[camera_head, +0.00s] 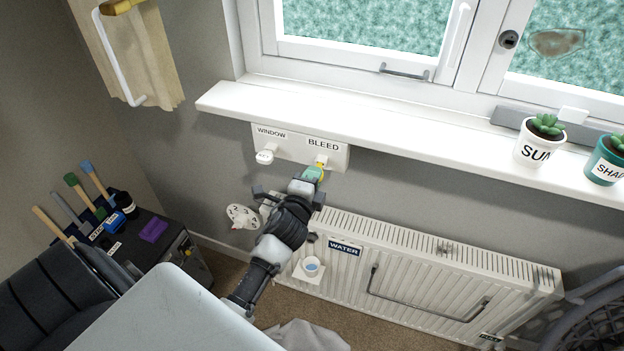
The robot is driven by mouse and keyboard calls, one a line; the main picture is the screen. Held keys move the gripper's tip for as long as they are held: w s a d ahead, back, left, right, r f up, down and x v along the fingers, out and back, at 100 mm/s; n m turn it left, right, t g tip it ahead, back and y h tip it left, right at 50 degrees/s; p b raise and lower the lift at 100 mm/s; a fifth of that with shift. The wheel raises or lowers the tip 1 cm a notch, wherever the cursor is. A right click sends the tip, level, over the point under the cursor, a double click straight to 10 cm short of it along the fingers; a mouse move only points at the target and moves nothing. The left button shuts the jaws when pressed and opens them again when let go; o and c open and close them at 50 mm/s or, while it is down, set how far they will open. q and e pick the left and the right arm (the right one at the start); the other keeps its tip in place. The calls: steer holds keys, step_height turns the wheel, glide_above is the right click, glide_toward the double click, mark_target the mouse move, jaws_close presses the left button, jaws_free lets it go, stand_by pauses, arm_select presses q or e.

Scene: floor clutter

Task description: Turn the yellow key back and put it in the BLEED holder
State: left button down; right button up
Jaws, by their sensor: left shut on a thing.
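A white holder board (299,150) is fixed to the wall under the window sill, with a WINDOW label on its left and a BLEED label (323,145) on its right. My left gripper (306,182) reaches up to the BLEED side and is shut. The gripper hides most of the key. I cannot tell whether the key touches the peg. My right gripper is not in view.
Potted succulents (537,142) stand on the sill (400,132). A dark cabinet with brushes is at the left.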

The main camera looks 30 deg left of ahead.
arm_select(q)
steer(key=shift+w+a, duration=0.15)
steer(key=shift+w, duration=0.5)
steer(key=c, duration=1.1)
jaws_free()
steer(key=shift+o, duration=0.2)
steer(key=shift+s, duration=0.1)
steer(key=shift+s+f+b, duration=0.1)
steer(key=shift+s+b, duration=0.2)
steer(key=b+v, duration=0.2)
steer(key=v, duration=0.8)
steer(key=shift+w, duration=0.1)
